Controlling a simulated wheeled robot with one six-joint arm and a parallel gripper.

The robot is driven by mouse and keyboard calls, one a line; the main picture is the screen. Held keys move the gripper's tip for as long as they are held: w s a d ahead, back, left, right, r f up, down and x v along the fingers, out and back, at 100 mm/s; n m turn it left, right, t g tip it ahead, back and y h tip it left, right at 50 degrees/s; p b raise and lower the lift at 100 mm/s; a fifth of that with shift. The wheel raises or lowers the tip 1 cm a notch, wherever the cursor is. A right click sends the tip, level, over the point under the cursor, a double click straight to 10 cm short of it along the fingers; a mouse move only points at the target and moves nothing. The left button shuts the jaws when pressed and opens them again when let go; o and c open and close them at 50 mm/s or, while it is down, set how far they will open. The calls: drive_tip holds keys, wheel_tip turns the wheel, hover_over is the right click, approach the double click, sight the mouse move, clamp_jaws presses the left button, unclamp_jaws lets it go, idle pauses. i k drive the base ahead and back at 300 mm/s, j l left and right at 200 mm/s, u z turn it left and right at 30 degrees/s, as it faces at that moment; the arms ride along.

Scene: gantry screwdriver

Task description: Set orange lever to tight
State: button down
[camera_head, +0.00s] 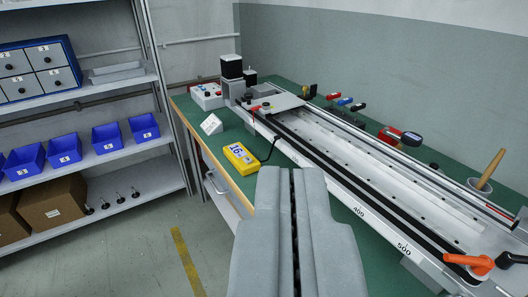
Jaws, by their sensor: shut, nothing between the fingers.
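The orange lever (469,263) sits at the lower right of the view, on the near end of the long gantry rail (345,190). It lies roughly level, with its handle end to the left and its round hub to the right. Whether it is tight or loose cannot be told. My gripper (290,172) is shut and empty, pointing away over the front edge of the bench. It is well left of the lever and apart from it.
A black lever (512,260) sits right beside the orange one. A cup with a wooden handle (480,185) stands behind the rail. Shelves with blue bins (65,150) are at left. The floor is clear at lower left.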

sight(483, 265)
drive_tip(key=k+j+z, duration=0.1)
drive_tip(key=k+z, duration=0.7)
